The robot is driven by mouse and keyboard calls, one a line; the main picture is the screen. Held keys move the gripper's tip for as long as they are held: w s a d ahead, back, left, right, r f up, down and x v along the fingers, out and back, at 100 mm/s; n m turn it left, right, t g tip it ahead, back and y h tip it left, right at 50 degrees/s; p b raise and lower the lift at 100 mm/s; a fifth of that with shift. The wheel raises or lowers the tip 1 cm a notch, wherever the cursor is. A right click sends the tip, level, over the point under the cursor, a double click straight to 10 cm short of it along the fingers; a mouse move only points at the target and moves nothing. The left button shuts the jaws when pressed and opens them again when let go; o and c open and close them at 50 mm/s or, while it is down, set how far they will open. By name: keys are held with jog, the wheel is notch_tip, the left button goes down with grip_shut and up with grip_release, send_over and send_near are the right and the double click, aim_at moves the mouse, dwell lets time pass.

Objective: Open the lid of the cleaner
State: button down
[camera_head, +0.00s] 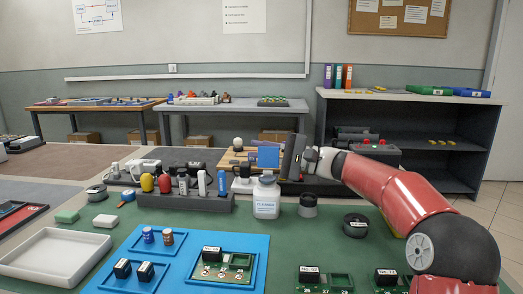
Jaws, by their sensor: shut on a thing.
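A dark, flat panel, which looks like the cleaner's lid (292,156), stands steeply tilted near the middle of the head view, behind the white jar. The cleaner's dark body (318,187) shows only in part below it, behind the jar and a grey cup. My gripper (309,159) is at the panel's right side, at the end of my red arm reaching in from the right. It is shut on the lid. The fingertips are small and partly hidden, so the exact grip point is unclear.
A white labelled jar (266,198), a grey cup (308,206) and a black round spool (355,225) stand in front. A rack of bottles (185,201) is to the left. A blue mat (205,239) with circuit boards and a white tray (56,254) lie nearer.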

jog(key=c, duration=1.3)
grip_release()
jog(key=shift+c, duration=0.2)
jog(key=d+f+b, duration=0.1)
jog(key=d, duration=0.6)
jog(key=shift+s+d, duration=0.35)
jog(key=shift+f, duration=0.15)
